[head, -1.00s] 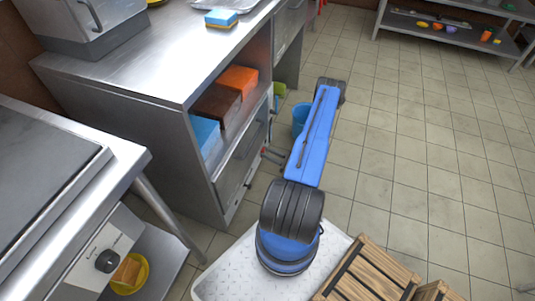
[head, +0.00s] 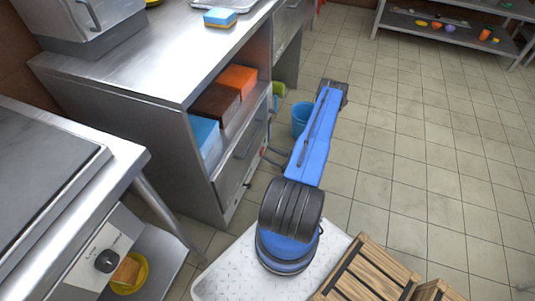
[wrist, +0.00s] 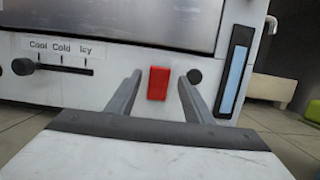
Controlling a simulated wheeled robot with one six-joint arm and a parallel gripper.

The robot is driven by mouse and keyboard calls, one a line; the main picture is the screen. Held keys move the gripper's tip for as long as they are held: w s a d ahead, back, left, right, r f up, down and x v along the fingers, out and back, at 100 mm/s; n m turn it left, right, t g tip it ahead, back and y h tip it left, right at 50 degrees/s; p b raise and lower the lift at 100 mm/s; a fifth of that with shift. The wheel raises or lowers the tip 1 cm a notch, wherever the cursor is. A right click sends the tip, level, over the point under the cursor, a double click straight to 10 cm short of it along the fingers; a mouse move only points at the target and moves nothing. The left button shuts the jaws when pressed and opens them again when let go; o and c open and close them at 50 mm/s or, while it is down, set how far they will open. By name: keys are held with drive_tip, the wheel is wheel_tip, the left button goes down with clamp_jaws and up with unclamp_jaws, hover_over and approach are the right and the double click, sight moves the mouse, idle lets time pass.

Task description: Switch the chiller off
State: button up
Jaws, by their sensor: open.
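The chiller (head: 241,165) is the steel-fronted unit built in under the counter. In the wrist view its white lower panel (wrist: 110,93) carries a red switch (wrist: 158,83), a small round black button or knob (wrist: 195,76) and a slider marked Cool, Cold, Icy. The slider's black knob (wrist: 22,67) sits at the far left, by Cool. My gripper (wrist: 160,79) is open and empty, low before the panel, its fingers framing the red switch in the picture. I cannot tell whether a fingertip touches the panel. In the head view my arm partly hides the gripper.
A light blue strip (wrist: 234,70) in a dark frame is at the panel's right. A blue bucket (head: 301,118) stands on the floor beyond my arm. Wooden crates (head: 366,272) are at the bottom. The tiled floor (head: 420,170) to the right is clear.

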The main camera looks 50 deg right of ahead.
drive_tip(key=r+v, duration=0.1)
drive_tip(key=v, duration=0.6)
drive_tip(key=r+v, duration=0.2)
drive_tip(key=v, duration=0.6)
drive_tip(key=shift+s+d+f, duration=0.15)
drive_tip(key=shift+s+f, duration=0.05)
drive_tip(key=shift+s, duration=0.2)
